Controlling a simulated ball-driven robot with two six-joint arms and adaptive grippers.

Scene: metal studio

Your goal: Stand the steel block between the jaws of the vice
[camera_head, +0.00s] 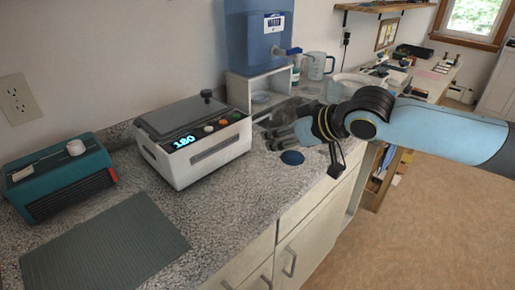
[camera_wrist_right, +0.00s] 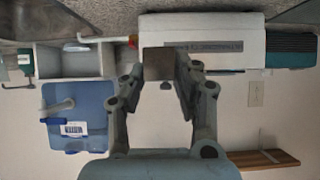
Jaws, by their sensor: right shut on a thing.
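My right gripper (camera_head: 285,138) reaches in from the right over the worktop, just right of the white device. In the right wrist view, which is upside down, its fingers (camera_wrist_right: 160,72) are shut on a brownish-grey square-faced block (camera_wrist_right: 158,63), the steel block. In the head view the block cannot be made out at the fingers. I cannot make out the vice for certain; a small green upright thing (camera_wrist_right: 25,62) at the left of the wrist view is too small to identify. My left gripper is not in view.
A white device (camera_head: 195,140) showing 180 stands left of the gripper. A blue water tank (camera_head: 258,40) stands behind. A teal box (camera_head: 60,180) and grey ribbed mat (camera_head: 105,245) lie left. The front worktop is clear.

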